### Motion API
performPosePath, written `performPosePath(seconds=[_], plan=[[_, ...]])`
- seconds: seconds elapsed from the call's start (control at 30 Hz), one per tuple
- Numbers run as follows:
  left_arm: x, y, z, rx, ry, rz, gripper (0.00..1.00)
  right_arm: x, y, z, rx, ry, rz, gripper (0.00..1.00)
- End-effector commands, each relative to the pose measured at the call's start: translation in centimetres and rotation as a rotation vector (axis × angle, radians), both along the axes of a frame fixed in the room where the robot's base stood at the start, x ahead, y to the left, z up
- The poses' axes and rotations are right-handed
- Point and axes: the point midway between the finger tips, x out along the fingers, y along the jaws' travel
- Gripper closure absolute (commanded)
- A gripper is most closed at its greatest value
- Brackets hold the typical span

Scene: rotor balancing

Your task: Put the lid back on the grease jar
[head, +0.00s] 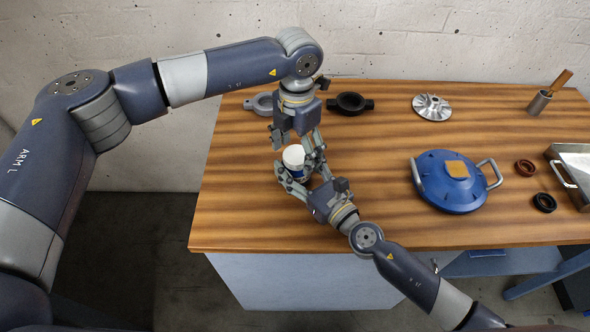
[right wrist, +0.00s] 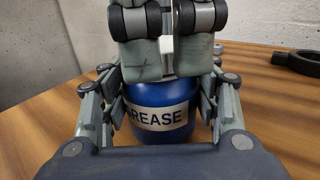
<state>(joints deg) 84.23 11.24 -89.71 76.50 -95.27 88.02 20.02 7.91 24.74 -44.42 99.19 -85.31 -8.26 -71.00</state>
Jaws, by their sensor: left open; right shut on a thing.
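The grease jar (right wrist: 160,112) is blue with a pale label, and stands upright on the table. It also shows in the head view, largely hidden by my grippers. My right gripper (head: 299,168) is shut on the jar, with its fingers on both sides of it. A round white lid (head: 293,155) shows at the top of the jar in the head view; whether it is fully seated cannot be told. My left gripper (head: 295,139) is open and points down just above the jar. In the right wrist view, its fingers (right wrist: 166,50) hide the jar's top.
A grey ring clamp (head: 262,104) and a black one (head: 351,103) lie behind the jar. A metal impeller (head: 432,107), a blue housing cover (head: 450,185) with handles, two seal rings (head: 544,202) and a metal tray (head: 575,165) are to the right. The wooden table (head: 375,210) is clear between.

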Motion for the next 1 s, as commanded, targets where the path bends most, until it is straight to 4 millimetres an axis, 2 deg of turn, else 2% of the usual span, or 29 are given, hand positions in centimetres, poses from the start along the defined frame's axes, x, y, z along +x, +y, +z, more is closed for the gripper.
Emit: performPosePath(seconds=[0.17,0.4,0.6,0.8,1.0], plan=[[0.1,0.0,1.7,-0.001,-0.002,0.0,0.29,0.0,0.0,0.0,0.001,0.001,0.0,1.0],[0.1,-0.1,6.7,-0.002,-0.005,0.0,0.29,0.0,0.0,0.0,0.001,0.001,0.0,1.0],[0.1,-0.1,10.3,-0.001,-0.002,0.001,0.29,0.0,0.0,0.0,0.001,0.001,0.0,1.0],[0.0,0.0,11.8,0.001,-0.001,-0.001,0.29,0.0,0.0,0.0,0.001,0.001,0.0,1.0],[0.0,-0.1,12.0,0.0,0.0,-0.001,0.29,0.0,0.0,0.0,0.001,0.001,0.0,1.0]])
